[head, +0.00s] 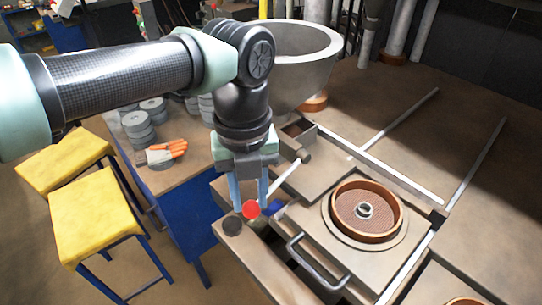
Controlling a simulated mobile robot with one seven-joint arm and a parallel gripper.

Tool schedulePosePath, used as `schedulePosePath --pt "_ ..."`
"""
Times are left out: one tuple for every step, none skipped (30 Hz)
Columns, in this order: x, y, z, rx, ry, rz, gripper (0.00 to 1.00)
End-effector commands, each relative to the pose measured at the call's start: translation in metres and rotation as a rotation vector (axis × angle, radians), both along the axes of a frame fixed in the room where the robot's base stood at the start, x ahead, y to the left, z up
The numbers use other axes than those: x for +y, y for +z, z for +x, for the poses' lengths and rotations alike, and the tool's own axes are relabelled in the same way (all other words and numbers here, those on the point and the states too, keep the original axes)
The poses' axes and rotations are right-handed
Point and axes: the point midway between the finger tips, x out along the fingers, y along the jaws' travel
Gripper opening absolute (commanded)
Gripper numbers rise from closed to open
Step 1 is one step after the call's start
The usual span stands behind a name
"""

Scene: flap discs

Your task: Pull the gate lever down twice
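The gate lever (284,177) is a pale rod running down and left from a dark round part beside the hopper to a red knob (251,209). My gripper (250,204) points down from the arm, its two blue fingers apart on either side of the red knob at tip height. I cannot tell whether the fingers press on the knob or only straddle it. My arm comes in from the upper left.
A large grey hopper (317,75) stands behind the lever. A brown ring mould (345,222) sits on a plate with a bar handle (307,262) at right. A bench with a glove (166,153) and stacked discs (137,126), and yellow stools (97,217), are at left.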

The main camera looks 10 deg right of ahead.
Motion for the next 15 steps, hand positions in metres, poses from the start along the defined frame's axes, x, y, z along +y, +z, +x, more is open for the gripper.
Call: schedulePosePath --pt "0.002 0.003 0.0 -0.001 0.004 0.004 0.3" --pt "0.002 0.005 0.0 0.0 0.004 0.005 0.3" --pt "0.003 0.009 0.001 0.0 0.004 0.005 0.3" --pt "0.003 0.012 0.001 -0.001 0.004 0.005 0.3" --pt "0.003 0.015 0.001 -0.001 0.004 0.005 0.3" --pt "0.003 0.019 0.001 -0.001 0.004 0.005 0.3" --pt "0.003 0.022 0.001 -0.002 0.004 0.005 0.3" --pt "0.002 0.024 0.001 -0.003 0.004 0.004 0.3" --pt "0.002 0.028 0.001 -0.003 0.003 0.004 0.3" --pt "0.002 0.031 0.001 -0.003 0.003 0.003 0.3" --pt "0.002 0.033 0.001 -0.003 0.003 0.003 0.3" --pt "0.002 0.037 0.001 -0.002 0.003 0.002 0.3" --pt "0.001 0.04 0.001 -0.002 0.003 0.002 0.3" --pt "0.001 0.042 0.001 -0.002 0.003 0.002 0.3" --pt "0.001 0.046 0.001 -0.002 0.003 0.001 0.3"
